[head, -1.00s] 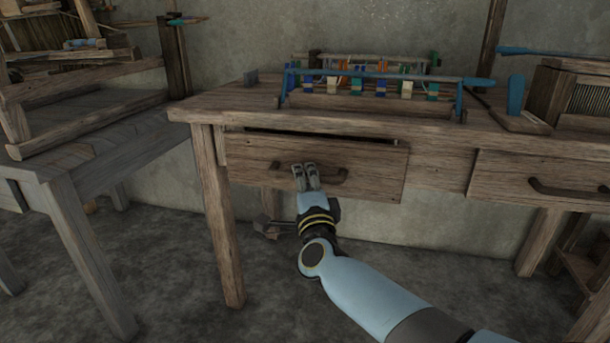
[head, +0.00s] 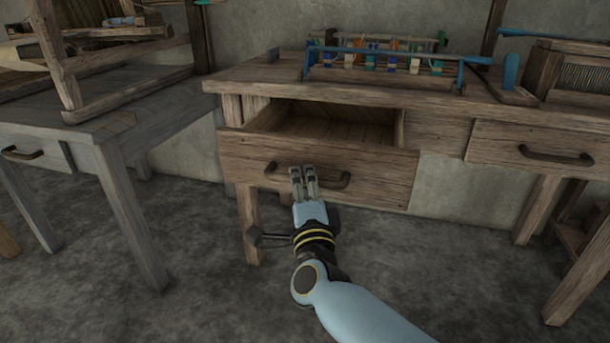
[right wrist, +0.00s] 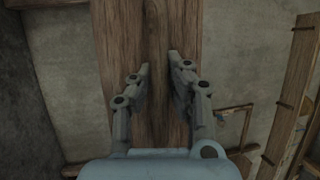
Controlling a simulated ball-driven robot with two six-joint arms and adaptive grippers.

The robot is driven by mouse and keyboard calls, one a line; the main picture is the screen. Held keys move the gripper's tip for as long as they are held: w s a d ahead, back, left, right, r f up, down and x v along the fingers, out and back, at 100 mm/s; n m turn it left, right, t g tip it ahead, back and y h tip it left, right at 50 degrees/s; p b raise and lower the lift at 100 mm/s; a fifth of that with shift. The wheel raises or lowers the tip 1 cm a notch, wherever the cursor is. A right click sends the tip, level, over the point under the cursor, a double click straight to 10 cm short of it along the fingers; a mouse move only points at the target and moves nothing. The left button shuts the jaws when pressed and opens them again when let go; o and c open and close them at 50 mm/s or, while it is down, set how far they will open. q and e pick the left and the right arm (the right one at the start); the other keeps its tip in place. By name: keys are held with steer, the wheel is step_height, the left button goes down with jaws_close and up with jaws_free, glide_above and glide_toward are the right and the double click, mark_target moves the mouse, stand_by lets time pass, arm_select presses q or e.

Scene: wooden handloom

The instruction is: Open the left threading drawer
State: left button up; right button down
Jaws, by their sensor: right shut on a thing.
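The left threading drawer (head: 382,182) of the wooden table is pulled well out, and its inside shows from above; the part I see looks empty. Its dark handle (head: 337,181) is on the front panel. My right gripper (head: 303,172) is shut on the middle of this handle, coming from below in the head view. In the right wrist view the two fingers (right wrist: 159,68) point at the wooden drawer front (right wrist: 185,25), and the handle between them is hard to make out. My left gripper is not in view.
A rack of colored spools (head: 385,62) stands on the tabletop. A closed drawer (head: 515,144) is at the right of the same table. A grey table (head: 100,128) stands close at the left. The stone floor (head: 190,290) before the drawer is clear.

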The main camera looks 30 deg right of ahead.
steer(key=shift+f, duration=0.15)
steer(key=c, duration=1.2)
jaws_free()
steer(key=shift+c, duration=0.2)
